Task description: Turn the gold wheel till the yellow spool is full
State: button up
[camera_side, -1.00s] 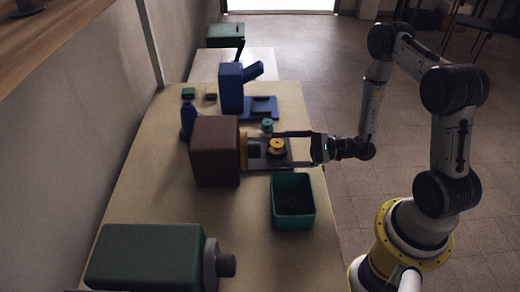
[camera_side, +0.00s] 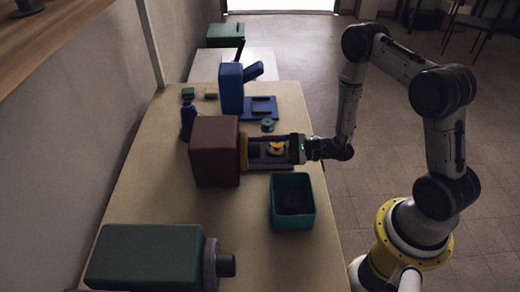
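The gold wheel (camera_side: 243,151) is on the right face of a brown box (camera_side: 214,152) on the table. My gripper (camera_side: 248,151) reaches in from the right, with its long fingers at the wheel's upper and lower sides. The fingers look closed in on the wheel, though the contact is small and dark. The yellow spool (camera_side: 276,148) stands upright on a dark plate to the right of the wheel, and shows between my fingers. How much is wound on it is too small to tell.
A green open bin (camera_side: 293,176) stands just in front of the fingers. A small green spool (camera_side: 267,125) and a blue machine (camera_side: 231,88) are behind. A large green box (camera_side: 146,256) lies at the front left.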

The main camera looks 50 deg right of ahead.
grip_shut()
jog(key=shift+m, duration=0.3)
